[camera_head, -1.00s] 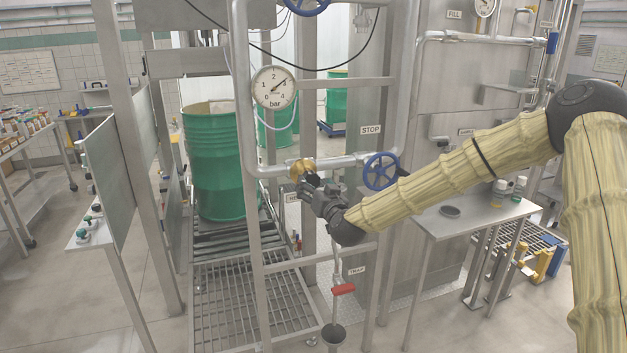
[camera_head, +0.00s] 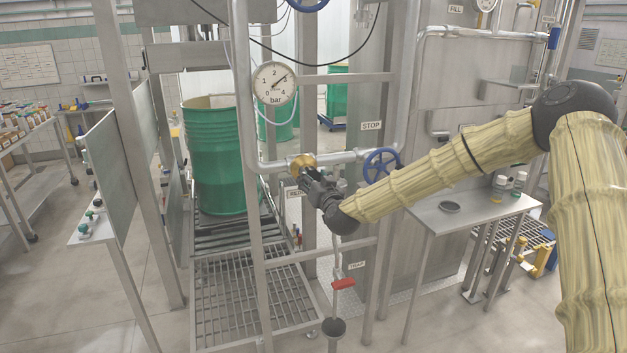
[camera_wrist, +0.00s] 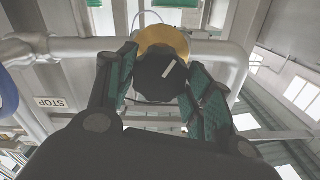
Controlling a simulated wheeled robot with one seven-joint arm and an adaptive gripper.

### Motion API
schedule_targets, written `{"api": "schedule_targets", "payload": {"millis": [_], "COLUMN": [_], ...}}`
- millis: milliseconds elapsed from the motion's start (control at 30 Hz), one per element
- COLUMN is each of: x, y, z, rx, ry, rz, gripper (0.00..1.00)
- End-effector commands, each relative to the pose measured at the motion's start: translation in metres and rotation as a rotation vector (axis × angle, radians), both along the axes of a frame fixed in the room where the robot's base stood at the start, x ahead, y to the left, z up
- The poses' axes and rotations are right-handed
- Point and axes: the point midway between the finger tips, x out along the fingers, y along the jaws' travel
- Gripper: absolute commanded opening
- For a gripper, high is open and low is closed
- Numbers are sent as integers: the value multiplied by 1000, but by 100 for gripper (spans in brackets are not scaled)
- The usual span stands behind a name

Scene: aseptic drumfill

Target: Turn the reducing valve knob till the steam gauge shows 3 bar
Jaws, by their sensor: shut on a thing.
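The reducing valve (camera_head: 301,162) has a brass body on the horizontal steam pipe. It also shows in the wrist view (camera_wrist: 165,40). Its black knob (camera_wrist: 153,80) bears a white mark, which is tilted up to the right there. My gripper (camera_wrist: 160,88) is shut on the knob, with a green-padded finger on each side. In the head view my gripper (camera_head: 308,180) reaches the valve from the lower right and mostly hides the knob. The round white steam gauge (camera_head: 274,83) is on the pipe above. Its needle points up to the right, close to the 3.
A blue handwheel (camera_head: 381,166) is on the pipe just right of my gripper. A red-handled trap valve (camera_head: 343,284) hangs below, above a dark funnel. A green drum (camera_head: 215,160) stands behind the frame at left. A steel table (camera_head: 465,214) stands right of the frame.

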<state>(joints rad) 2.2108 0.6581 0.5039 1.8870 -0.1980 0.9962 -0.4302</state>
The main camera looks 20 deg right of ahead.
Motion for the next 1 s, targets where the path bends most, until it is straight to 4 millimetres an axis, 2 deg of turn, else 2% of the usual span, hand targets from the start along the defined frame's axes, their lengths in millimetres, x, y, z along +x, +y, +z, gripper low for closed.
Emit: {"api": "schedule_targets", "payload": {"millis": [167,600,967,1000], "x": [0,0,0,0], "y": [-1,-1,-1,-1], "z": [-3,-2,0,0], "rx": [33,250,263,263], "ry": [0,7,9,9], "rz": [-2,-2,-2,-2], "gripper": [28,28,28,57]}}
